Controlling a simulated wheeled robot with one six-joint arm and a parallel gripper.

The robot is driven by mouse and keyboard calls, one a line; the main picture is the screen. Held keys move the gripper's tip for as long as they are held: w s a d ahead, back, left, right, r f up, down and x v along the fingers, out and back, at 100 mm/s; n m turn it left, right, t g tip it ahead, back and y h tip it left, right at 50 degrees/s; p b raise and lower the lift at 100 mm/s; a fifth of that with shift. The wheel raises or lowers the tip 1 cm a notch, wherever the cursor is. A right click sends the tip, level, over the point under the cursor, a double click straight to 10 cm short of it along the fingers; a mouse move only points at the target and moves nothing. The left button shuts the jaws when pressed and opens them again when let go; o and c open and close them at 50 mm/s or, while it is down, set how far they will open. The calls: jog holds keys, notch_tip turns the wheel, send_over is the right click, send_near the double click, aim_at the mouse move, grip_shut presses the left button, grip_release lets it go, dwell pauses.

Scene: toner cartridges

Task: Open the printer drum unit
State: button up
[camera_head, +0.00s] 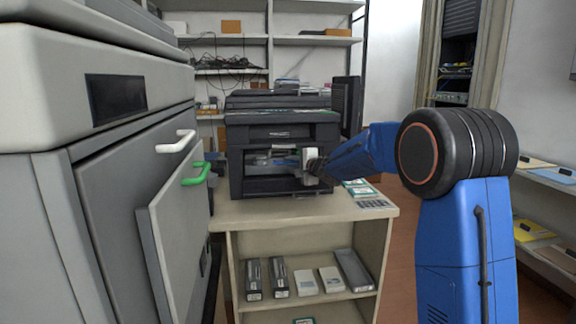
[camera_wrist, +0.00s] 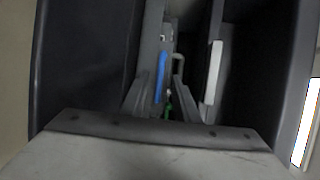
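The black printer (camera_head: 284,131) stands on a light counter in the head view, with its front open and grey-blue parts (camera_head: 270,160) showing inside. My gripper (camera_head: 312,167) is at the right side of this front opening; its fingertips are too small to make out there. In the wrist view my gripper (camera_wrist: 167,98) points into a dark, narrow space. Its two fingers stand apart, with nothing clearly held between them. A blue strip (camera_wrist: 161,76), a small green part (camera_wrist: 169,108) and a pale strip (camera_wrist: 214,72) show ahead. I cannot tell which part is the drum unit.
A large grey machine (camera_head: 100,120) with an ajar panel and a green handle (camera_head: 196,174) stands close on the left. The counter (camera_head: 240,211) holds small packs right of the printer. Cartridges and boxes (camera_head: 306,282) lie on the shelf below. Wall shelves stand behind.

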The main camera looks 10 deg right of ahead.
jog(key=shift+x, duration=1.35)
grip_shut()
jog(key=shift+s, duration=0.1)
jog(key=s, duration=2.7)
jog(key=shift+s, duration=0.25)
jog(key=shift+f, duration=0.1)
grip_release()
